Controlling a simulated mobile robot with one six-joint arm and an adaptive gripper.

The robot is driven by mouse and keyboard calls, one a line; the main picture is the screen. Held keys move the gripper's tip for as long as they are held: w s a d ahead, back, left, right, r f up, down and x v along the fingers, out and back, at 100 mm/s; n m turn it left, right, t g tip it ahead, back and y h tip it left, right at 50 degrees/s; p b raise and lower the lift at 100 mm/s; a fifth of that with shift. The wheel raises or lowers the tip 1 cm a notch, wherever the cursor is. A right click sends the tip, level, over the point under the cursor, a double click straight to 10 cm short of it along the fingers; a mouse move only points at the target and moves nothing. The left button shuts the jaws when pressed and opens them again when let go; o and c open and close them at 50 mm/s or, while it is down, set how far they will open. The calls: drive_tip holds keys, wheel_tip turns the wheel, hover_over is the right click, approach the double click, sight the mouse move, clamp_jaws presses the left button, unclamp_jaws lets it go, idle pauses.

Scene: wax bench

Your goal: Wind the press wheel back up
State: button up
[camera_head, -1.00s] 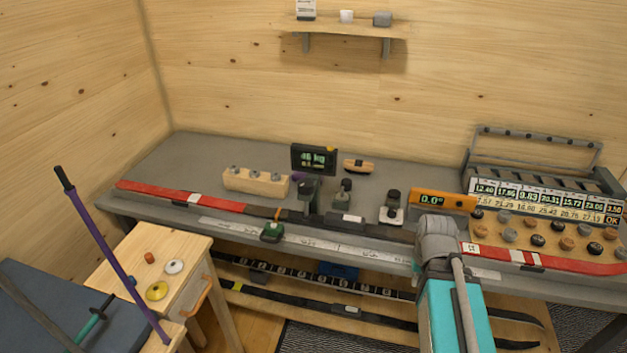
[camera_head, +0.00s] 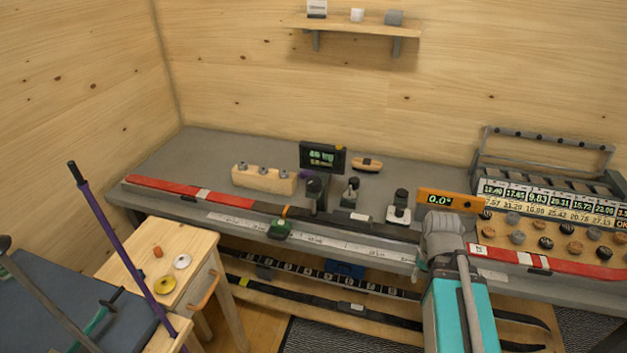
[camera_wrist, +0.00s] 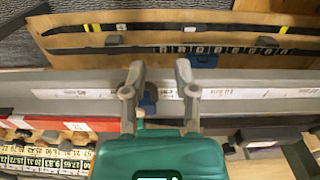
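I cannot clearly pick out the press wheel. A dark round-topped post (camera_head: 314,190) stands below a black display (camera_head: 322,157) with green figures on the bench; I cannot tell whether it is part of the press. A dark blue piece (camera_wrist: 149,98) shows beside the left finger, apparently not gripped. In the head view my arm hides the fingertips.
An orange level (camera_head: 448,200) reading 0.0° stands behind my arm. Two dark-knobbed tools (camera_head: 399,207) (camera_head: 350,191) and a wooden block (camera_head: 264,179) stand on the bench (camera_head: 220,145). A digit board (camera_head: 550,199) is at right. A small wooden table (camera_head: 190,240) stands at left.

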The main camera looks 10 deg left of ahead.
drive_tip(key=o, duration=0.7)
drive_tip(key=w+a+r+m+p, duration=0.1)
drive_tip(key=w+r, duration=0.1)
drive_tip(key=w+a+r+m+p, duration=0.1)
drive_tip(key=w+a+r+p, duration=0.1)
drive_tip(key=shift+c, duration=0.2)
drive_tip(key=shift+o, duration=0.2)
drive_tip(key=w+a+r+m+p, duration=0.6)
drive_tip(key=w+a+r+p, duration=0.2)
drive_tip(key=a+p, duration=0.1)
drive_tip(key=shift+a+r, duration=0.3)
drive_tip(key=shift+a, duration=0.5)
wheel_tip(320, 180, up, 12)
drive_tip(key=f+m+p, duration=0.1)
drive_tip(key=m+p, duration=0.9)
drive_tip(key=p, duration=0.2)
hover_over(313, 180)
drive_tip(key=shift+s+r+t, duration=0.2)
drive_tip(key=shift+s+t, duration=0.2)
drive_tip(key=shift+s, duration=0.1)
drive_tip(key=shift+f+b, duration=0.1)
drive_tip(key=shift+b, duration=0.25)
drive_tip(key=f+b, duration=0.9)
drive_tip(key=w+f+b, duration=0.1)
drive_tip(key=f+b, duration=0.3)
drive_tip(key=shift+f, duration=0.3)
drive_tip(key=shift+b, duration=0.3)
